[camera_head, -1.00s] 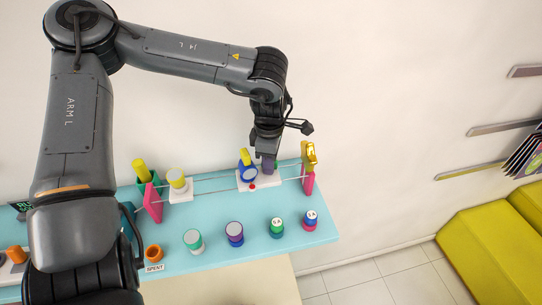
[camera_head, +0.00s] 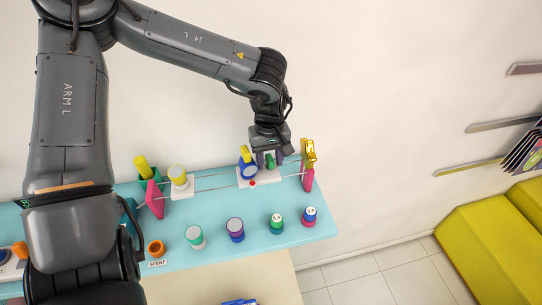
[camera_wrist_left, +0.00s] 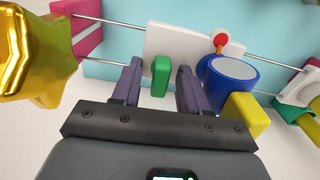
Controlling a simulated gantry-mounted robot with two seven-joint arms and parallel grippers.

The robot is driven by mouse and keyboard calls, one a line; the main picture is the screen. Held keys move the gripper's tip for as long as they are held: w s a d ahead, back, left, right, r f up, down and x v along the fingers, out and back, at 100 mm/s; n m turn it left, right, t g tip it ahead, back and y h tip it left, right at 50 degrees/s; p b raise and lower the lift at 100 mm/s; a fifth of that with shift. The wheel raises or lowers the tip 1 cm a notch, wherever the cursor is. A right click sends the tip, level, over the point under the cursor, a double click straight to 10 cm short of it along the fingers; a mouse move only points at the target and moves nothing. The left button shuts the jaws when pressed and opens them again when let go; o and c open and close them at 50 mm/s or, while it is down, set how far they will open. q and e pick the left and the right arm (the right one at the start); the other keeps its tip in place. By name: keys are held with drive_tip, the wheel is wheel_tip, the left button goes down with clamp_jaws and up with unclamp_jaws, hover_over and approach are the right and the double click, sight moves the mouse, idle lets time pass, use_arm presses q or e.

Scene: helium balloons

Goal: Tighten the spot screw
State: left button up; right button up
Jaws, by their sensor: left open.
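A white carriage plate (camera_head: 268,178) sits on thin metal rails at the right part of the turquoise shelf. It carries a blue spot lamp (camera_head: 249,169) with a yellow part, which also shows in the left wrist view (camera_wrist_left: 232,78). A green upright knob (camera_wrist_left: 160,76), seemingly the spot screw, stands at the plate's edge beside the lamp; it also shows in the head view (camera_head: 270,162). My left gripper (camera_wrist_left: 160,70) is open, with its two purple fingers on either side of the knob and gaps visible on both sides. My right gripper is not in view.
A shiny gold ornament (camera_head: 309,153) tops the pink rail end post (camera_head: 307,179), close right of my left gripper. A second white carriage (camera_head: 181,188) is further left on the rails. Several capped cylinders, such as the purple-topped one (camera_head: 235,229), stand along the front of the turquoise shelf (camera_head: 215,258).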

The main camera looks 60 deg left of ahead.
sight(270, 157)
use_arm(q)
drive_tip(key=shift+r, duration=3.5)
